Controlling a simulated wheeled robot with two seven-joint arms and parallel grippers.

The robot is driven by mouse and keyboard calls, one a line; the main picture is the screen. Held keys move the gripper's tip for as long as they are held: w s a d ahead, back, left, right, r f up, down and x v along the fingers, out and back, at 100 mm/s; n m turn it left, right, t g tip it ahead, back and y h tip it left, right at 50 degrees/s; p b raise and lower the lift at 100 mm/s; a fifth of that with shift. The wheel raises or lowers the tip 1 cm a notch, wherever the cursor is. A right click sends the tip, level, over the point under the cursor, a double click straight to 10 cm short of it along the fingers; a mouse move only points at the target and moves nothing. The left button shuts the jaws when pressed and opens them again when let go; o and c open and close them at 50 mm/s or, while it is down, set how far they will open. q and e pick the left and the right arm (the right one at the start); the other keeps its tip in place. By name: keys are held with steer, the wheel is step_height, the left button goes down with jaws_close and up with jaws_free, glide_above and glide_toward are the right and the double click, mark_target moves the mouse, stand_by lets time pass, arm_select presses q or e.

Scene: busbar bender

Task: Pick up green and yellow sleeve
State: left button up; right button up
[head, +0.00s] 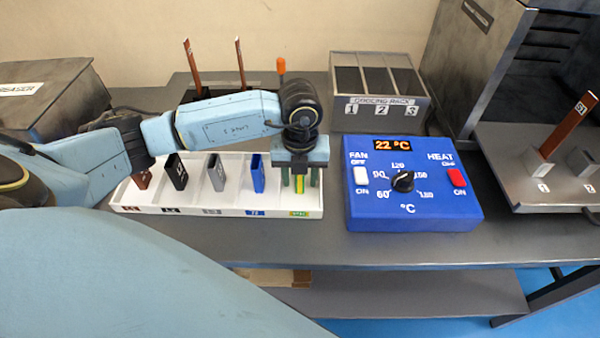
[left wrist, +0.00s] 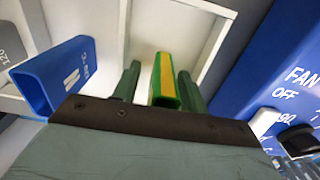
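The green and yellow sleeve (head: 299,184) stands upright in the right-end compartment of the white tray (head: 190,212). It also shows in the left wrist view (left wrist: 165,82), between my green fingers. My left gripper (head: 299,178) points down over it, one finger on each side. In the left wrist view my left gripper (left wrist: 160,88) is open, with a gap between the sleeve and the left finger; the right finger looks close to it, and I cannot tell whether they touch. My right gripper is not in view.
A blue sleeve (head: 255,175), a grey sleeve (head: 215,173) and a black sleeve (head: 175,172) stand in the tray to the left. A blue control box (head: 410,205) is close on the right. The cooling rack (head: 378,88) stands behind.

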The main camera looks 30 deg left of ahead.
arm_select(q)
jaws_close()
steer(key=shift+r, duration=0.15)
